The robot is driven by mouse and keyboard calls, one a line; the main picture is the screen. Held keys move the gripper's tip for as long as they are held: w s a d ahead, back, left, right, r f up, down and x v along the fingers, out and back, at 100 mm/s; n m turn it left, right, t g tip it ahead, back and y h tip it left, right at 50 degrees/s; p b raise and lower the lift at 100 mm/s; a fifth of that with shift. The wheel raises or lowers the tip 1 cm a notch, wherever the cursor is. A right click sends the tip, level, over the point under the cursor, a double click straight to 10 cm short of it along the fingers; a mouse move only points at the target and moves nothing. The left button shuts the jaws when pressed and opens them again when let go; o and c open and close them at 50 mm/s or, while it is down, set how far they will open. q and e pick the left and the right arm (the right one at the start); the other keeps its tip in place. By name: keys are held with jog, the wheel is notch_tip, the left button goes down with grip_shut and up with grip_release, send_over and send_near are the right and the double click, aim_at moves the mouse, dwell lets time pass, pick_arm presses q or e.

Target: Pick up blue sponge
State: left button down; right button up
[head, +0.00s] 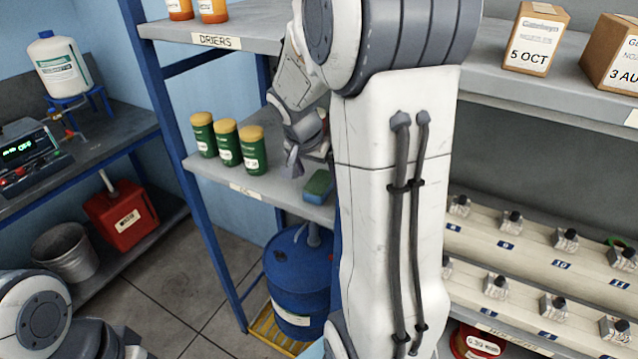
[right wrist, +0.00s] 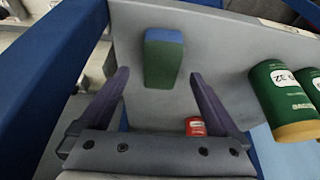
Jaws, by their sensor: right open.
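The blue sponge (head: 319,185) lies on the middle shelf near its front edge, with a blue part and a green part. In the right wrist view the sponge (right wrist: 163,58) sits ahead of and between the two fingers, with clear gaps on both sides. My right gripper (head: 294,160) is open and empty, just left of and above the sponge in the head view. Its two fingers also show in the right wrist view (right wrist: 160,75). Part of the shelf beyond the sponge is hidden by my right arm. My left gripper is out of view.
Several green jars with yellow lids (head: 228,143) stand on the same shelf, left of the sponge. A blue shelf post (right wrist: 65,60) runs along the left of the right wrist view. A blue drum (head: 297,275) stands below the shelf.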

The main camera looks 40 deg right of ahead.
aim_at(320, 181)
jog(key=p+x, duration=0.1)
jog(key=x, duration=0.2)
jog(key=shift+w+d+f, duration=0.1)
jog(key=shift+d+f, duration=0.1)
jog(key=shift+f, duration=0.05)
jog(key=shift+w+d+f, duration=0.1)
jog(key=shift+w+f, duration=0.05)
jog(key=shift+f, duration=0.2)
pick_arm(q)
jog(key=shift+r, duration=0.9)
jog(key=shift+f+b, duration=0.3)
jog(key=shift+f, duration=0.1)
pick_arm(e)
jog(key=shift+f, duration=0.15)
jog(key=c, duration=1.4)
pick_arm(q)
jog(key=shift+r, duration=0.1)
